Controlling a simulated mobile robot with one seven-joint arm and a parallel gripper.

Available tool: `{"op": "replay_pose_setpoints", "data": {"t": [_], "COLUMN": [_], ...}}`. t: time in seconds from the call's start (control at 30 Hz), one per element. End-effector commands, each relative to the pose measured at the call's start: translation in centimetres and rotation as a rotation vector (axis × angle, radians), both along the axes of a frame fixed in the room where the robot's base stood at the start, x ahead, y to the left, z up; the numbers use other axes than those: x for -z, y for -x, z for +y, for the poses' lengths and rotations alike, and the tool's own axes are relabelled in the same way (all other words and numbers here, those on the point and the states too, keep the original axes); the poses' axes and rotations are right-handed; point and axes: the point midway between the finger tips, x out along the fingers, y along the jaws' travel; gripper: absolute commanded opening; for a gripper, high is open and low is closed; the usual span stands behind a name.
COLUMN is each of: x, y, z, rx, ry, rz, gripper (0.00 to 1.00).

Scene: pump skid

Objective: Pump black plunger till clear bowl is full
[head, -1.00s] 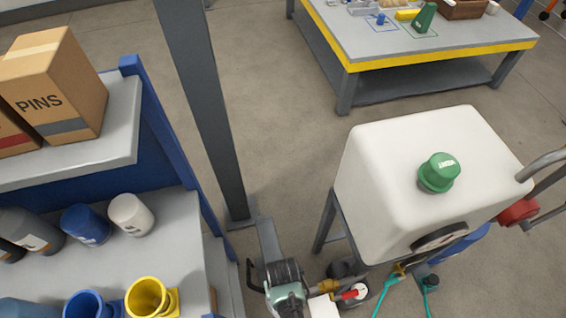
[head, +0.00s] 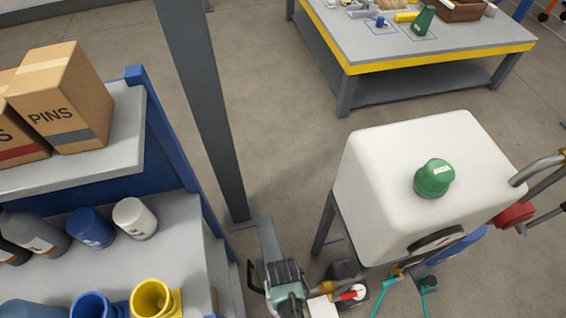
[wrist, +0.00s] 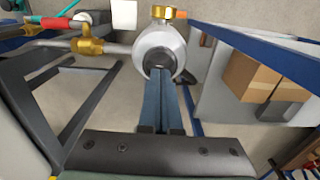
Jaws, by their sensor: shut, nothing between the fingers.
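In the wrist view, my gripper (wrist: 160,75) is shut and empty, its two fingers together. Its tips reach up to the dark round centre (wrist: 157,60) of a rounded silver-grey body with a brass fitting (wrist: 163,12) on top. The dark centre may be the black plunger; the fingers partly cover it, and I cannot tell whether they touch it. I cannot tell whether the silver-grey body (wrist: 172,40) is the clear bowl, and no fluid level shows. My gripper cannot be made out in the head view.
A white tank (head: 385,170) with a green cap (head: 434,178) stands on a dark frame at the right. A green and black pump unit (head: 287,285) sits low in the middle. A shelf (head: 120,160) with boxes and bottles stands left. A grey post (head: 205,110) rises between.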

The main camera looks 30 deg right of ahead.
Motion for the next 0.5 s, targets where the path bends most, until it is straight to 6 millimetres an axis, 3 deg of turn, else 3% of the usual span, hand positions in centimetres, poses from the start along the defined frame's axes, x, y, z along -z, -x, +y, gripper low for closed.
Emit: {"op": "replay_pose_setpoints", "data": {"t": [0.1, 0.5], "x": [-1.8, -5.3], "y": [0.0, 0.0], "z": [0.0, 0.0], "rx": [0.000, 0.000], "ry": [0.000, 0.000], "rz": [-0.001, -0.001], "gripper": [0.00, 0.00]}}
